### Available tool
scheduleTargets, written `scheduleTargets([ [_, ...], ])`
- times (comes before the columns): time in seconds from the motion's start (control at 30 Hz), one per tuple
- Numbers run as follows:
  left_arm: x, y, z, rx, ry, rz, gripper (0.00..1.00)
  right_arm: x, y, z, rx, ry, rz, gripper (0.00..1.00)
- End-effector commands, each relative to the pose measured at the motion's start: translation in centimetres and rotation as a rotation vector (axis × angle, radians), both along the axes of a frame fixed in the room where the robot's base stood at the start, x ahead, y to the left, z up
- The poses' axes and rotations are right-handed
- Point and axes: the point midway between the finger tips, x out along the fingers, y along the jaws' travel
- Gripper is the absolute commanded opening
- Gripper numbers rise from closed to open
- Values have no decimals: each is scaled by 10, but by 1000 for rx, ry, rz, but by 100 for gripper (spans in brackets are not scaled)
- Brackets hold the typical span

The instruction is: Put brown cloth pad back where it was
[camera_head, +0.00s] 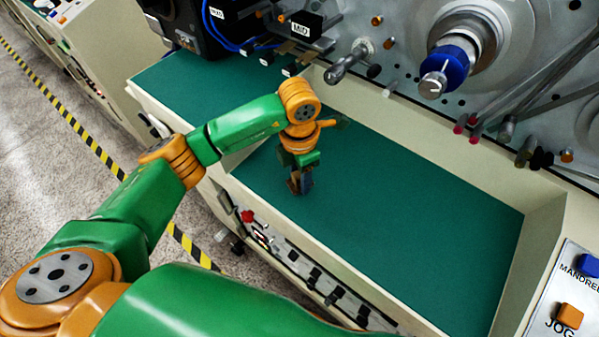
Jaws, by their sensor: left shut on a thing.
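My left gripper (300,185) points down over the green work surface (400,210), close to its left front edge. It is shut on a small brown piece (294,184), which I take to be the brown cloth pad. Little of the pad shows between the dark fingers, and I cannot tell whether it touches the surface. My right gripper is not in view.
A spindle with a blue collar (450,65) and several rods stick out from the grey panel behind. A black box labelled MID (302,27) stands at the back. Red and black controls line the cream front. The green surface to the right is clear.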

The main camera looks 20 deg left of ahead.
Motion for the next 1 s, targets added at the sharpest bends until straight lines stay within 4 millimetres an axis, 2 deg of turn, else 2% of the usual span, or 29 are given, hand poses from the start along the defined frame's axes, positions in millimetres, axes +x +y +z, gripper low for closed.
scheduleTargets([
  [0.03, 0, 0, -4, 0, 0, 0, 4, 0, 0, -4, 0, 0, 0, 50],
  [0.07, 0, 0, -2, 0, 0, 0, 57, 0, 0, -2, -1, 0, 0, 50],
  [0.13, 0, 0, -1, 0, 0, 0, 76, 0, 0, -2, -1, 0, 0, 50],
  [0.17, 0, 0, -1, 0, 0, 0, 79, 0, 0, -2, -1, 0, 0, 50],
  [0.43, 0, 0, 0, 0, 0, 0, 79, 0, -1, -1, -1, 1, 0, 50],
  [0.57, 2, 0, 10, -1, -6, 1, 79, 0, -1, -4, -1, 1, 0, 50],
  [0.7, 2, 0, 45, -2, -9, 0, 79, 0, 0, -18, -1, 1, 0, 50],
  [0.83, 1, 1, 86, 2, -8, 1, 79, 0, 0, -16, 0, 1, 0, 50],
  [1.0, 0, 1, 115, 0, -4, 2, 79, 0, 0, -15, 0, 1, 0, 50],
])
